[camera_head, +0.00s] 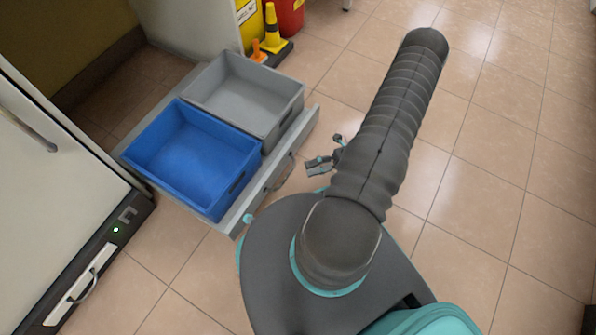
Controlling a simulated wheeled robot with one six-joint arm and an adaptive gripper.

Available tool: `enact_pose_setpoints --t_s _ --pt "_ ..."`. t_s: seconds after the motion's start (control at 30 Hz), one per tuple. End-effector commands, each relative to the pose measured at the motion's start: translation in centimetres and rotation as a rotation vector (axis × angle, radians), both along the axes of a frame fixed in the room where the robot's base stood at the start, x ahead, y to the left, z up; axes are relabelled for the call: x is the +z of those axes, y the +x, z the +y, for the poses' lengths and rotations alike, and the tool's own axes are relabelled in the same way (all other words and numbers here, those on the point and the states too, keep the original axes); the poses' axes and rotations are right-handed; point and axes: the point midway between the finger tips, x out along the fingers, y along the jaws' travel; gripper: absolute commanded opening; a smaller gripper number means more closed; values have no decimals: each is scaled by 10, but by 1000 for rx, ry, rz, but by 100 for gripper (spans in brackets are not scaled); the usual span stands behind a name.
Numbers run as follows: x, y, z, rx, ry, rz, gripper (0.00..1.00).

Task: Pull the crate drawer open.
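The crate drawer (232,219) is a low grey tray standing out over the floor. It holds a blue crate (190,160) at the front left and a grey crate (245,92) behind it to the right; both look empty. A curved handle (283,177) is on the drawer's front face, towards my body. My gripper (325,158) shows only in part beside my dark arm, just right of the handle and seemingly apart from it. The arm hides the rest of it, so its opening is unclear.
A white cabinet (60,150) with handles stands at the left. A yellow-black cone (272,30), a yellow bin (250,22) and a red container (290,14) stand behind the drawer. Tiled floor (500,170) at the right is clear.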

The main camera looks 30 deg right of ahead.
Motion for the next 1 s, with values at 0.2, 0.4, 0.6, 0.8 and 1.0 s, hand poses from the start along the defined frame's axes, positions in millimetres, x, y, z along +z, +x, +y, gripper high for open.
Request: enact_pose_setpoints --t_s 0.2,0.4,0.6,0.8,1.0 --pt "3 -8 -25 -1 0 0 37" --pt "4 -10 -31 0 2 2 37" --pt "4 -10 -31 0 0 1 37" --pt "4 -10 -31 0 0 1 37" --pt "10 -7 -32 15 -16 -14 37"
